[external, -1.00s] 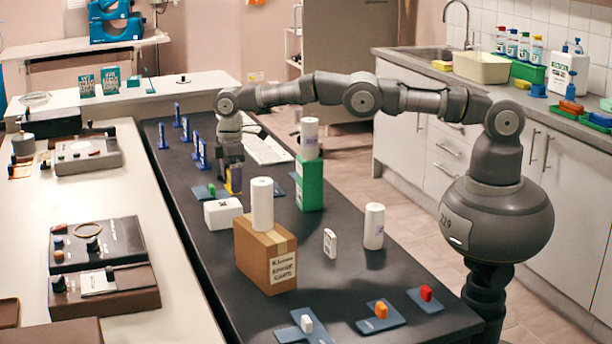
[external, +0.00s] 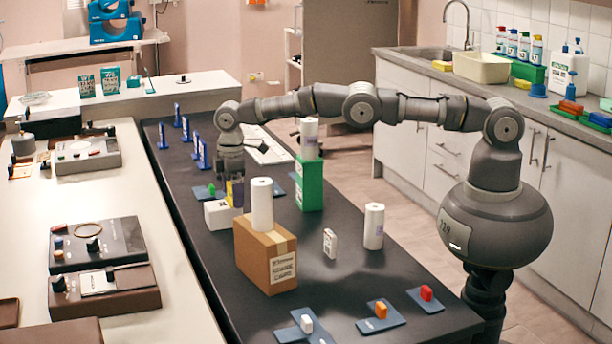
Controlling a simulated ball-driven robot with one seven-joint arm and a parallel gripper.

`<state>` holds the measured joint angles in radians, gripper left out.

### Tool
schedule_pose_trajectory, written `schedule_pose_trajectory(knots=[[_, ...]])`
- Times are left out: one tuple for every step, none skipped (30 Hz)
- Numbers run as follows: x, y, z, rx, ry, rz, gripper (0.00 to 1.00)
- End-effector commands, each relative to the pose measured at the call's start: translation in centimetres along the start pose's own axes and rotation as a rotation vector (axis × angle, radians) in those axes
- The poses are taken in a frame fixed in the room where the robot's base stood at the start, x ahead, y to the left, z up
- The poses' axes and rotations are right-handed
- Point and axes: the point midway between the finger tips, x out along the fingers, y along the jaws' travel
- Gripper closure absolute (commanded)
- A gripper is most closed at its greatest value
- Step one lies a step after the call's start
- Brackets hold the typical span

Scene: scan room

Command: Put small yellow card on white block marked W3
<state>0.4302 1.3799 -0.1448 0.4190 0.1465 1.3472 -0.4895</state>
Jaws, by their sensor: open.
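The small yellow card (external: 239,188) stands upright below my gripper (external: 232,193), at the right rear part of the white block (external: 220,214) as seen here. Its lower end meets the block's outline; I cannot tell from this view whether it rests on the top or stands just behind. My gripper points down with its fingers open around the card. A dark side shows on the card's left. The block's marking is too small to read, and its right end is partly hidden by the white roll on the cardboard box.
The cardboard box (external: 266,262) with a white roll (external: 262,204) stands close in front. A green box (external: 309,184) with another roll is to the right. Blue upright holders (external: 202,152) and a green piece (external: 212,189) on a blue plate lie behind.

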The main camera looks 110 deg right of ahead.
Motion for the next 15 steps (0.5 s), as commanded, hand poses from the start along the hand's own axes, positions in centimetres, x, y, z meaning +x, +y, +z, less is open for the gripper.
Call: schedule_pose_trajectory(knots=[[-0.3,0.0,0.0,0.000,0.000,0.000,0.01],[-0.6,0.0,0.0,0.000,0.001,0.001,0.01],[-1.0,0.0,0.0,0.000,0.001,0.001,0.01],[-1.5,0.0,0.0,0.000,0.002,0.001,0.01],[-2.1,0.0,-0.1,0.000,0.002,0.001,0.01],[-3.0,0.0,-0.1,0.000,0.003,0.001,0.01],[-3.6,0.0,-0.1,0.000,0.003,0.001,0.01],[-4.4,0.0,-0.1,0.000,0.003,0.001,0.01],[-5.5,0.0,-0.1,0.000,0.003,0.001,0.01],[-6.2,0.0,-0.1,0.000,0.003,0.001,0.01],[-7.0,0.0,-0.1,0.000,0.003,0.001,0.01],[-8.0,0.0,-0.1,0.000,0.003,0.001,0.01],[-8.6,0.1,-0.1,0.000,0.002,0.001,0.01],[-9.2,0.0,0.0,0.000,0.002,0.001,0.01],[-10.0,0.1,0.0,0.000,0.002,0.001,0.01]])
